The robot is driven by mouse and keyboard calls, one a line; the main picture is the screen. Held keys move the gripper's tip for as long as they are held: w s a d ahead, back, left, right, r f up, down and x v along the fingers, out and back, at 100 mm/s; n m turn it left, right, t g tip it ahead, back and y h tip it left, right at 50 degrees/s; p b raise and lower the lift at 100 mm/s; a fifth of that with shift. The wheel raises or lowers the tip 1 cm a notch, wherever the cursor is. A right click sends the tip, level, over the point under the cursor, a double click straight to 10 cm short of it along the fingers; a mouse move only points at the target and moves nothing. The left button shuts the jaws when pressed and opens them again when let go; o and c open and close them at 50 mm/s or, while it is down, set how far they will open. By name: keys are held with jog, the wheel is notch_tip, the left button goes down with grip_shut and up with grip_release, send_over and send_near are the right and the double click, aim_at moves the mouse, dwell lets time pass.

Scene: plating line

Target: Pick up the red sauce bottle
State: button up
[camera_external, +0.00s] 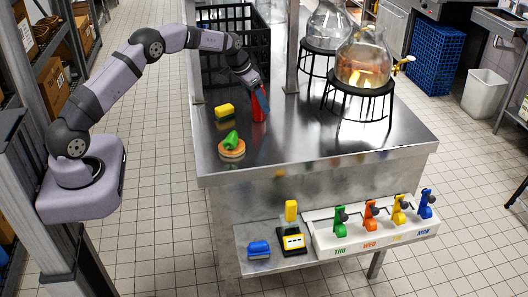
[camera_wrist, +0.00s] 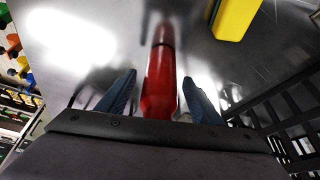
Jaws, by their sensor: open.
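The red sauce bottle (camera_external: 259,106) stands upright on the steel table in the external view. In the wrist view the red bottle (camera_wrist: 160,75) shows in the middle, between the two blue fingers. My gripper (camera_external: 258,92) is at the bottle in the external view, tilted down toward it and partly in front of it. In the wrist view my gripper (camera_wrist: 160,92) is open, with a finger on each side of the bottle and a visible gap to each. The far ends of the fingers lie beside the bottle.
A yellow block (camera_external: 225,111) and a round stack with a green top (camera_external: 231,148) are left of the bottle. Glass vessels on black stands (camera_external: 360,88) are to the right. A black crate (camera_external: 228,60) is behind. The table's front right is clear.

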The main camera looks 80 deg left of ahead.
jog(key=shift+w+f, duration=0.1)
jog(key=shift+f, duration=0.05)
jog(key=c, duration=1.3)
jog(key=shift+o, duration=0.2)
